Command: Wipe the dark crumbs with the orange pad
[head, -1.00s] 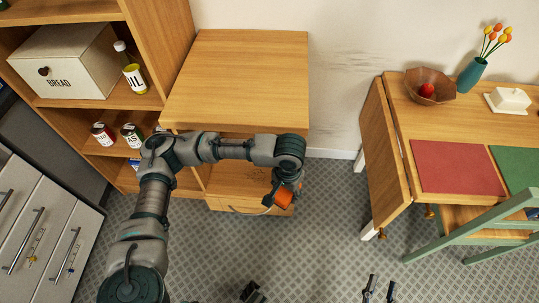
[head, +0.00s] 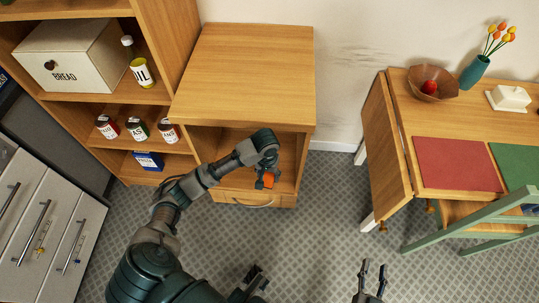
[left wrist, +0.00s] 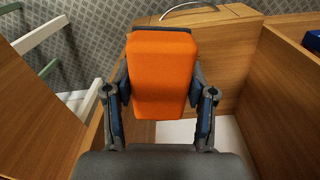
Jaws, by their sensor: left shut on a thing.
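The orange pad (head: 269,184) is in my left gripper (head: 266,178), at the open lower bay of the wooden cabinet (head: 245,65). In the left wrist view, the pad (left wrist: 160,75) sits between the two fingers of my left gripper (left wrist: 160,110), its broad face towards the camera. It hides part of the wooden surface behind it. I cannot tell whether the pad touches the wood. I cannot make out the dark crumbs now. My right gripper (head: 373,267) is at the bottom edge of the head view, its fingers apart and empty.
The cabinet's side walls and top close in around the bay, and a drawer (head: 240,198) is below. A shelf unit (head: 150,95) with jars and a bread box (head: 75,60) is left. A table (head: 445,125) and green chair (head: 470,225) are right. Floor between is clear.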

